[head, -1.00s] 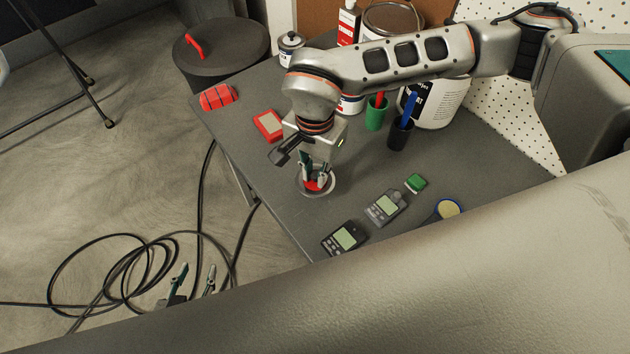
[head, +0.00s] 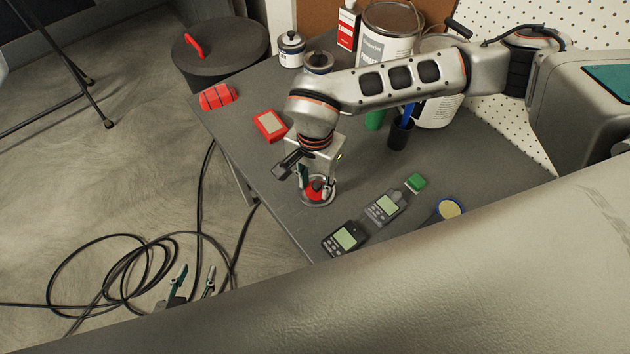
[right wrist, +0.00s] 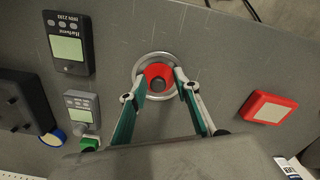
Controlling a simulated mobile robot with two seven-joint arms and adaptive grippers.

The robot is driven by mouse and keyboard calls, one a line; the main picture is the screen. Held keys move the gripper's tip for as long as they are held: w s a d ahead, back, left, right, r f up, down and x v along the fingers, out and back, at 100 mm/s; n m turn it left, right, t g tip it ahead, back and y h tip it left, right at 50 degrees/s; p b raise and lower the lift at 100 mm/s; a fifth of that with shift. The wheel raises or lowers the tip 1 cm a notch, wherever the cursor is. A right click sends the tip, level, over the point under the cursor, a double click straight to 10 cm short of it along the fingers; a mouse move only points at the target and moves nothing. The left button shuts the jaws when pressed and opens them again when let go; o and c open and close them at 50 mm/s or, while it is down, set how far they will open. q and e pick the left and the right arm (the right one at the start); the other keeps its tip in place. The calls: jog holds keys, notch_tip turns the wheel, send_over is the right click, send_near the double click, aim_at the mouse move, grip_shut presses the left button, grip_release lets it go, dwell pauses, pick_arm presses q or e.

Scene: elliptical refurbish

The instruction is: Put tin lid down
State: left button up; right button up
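The tin lid is a round silver disc with a red middle and a dark knob (right wrist: 158,84). In the head view the lid (head: 318,198) appears to lie on the grey table below my right gripper (head: 316,188). In the right wrist view my right gripper (right wrist: 160,84) is open, its green-padded fingers spread on either side of the red middle and apart from the knob. Whether a fingertip touches the red part cannot be told. My left gripper (head: 191,284) is open and empty over the floor, low at the left.
Two meters (head: 345,238) (head: 383,207), a green block (head: 415,183) and a round yellow-faced item (head: 449,209) lie near the lid. A red box (head: 270,125) lies beyond it. Tins (head: 290,49) (head: 318,62), cups and buckets crowd the back. Bare table lies around the lid.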

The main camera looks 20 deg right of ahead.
aim_at(315, 186)
notch_tip(315, 186, up, 12)
jog(key=shift+p, duration=0.4)
jog(key=shift+r, duration=0.1)
dwell(0.4)
jog(key=shift+s, duration=0.1)
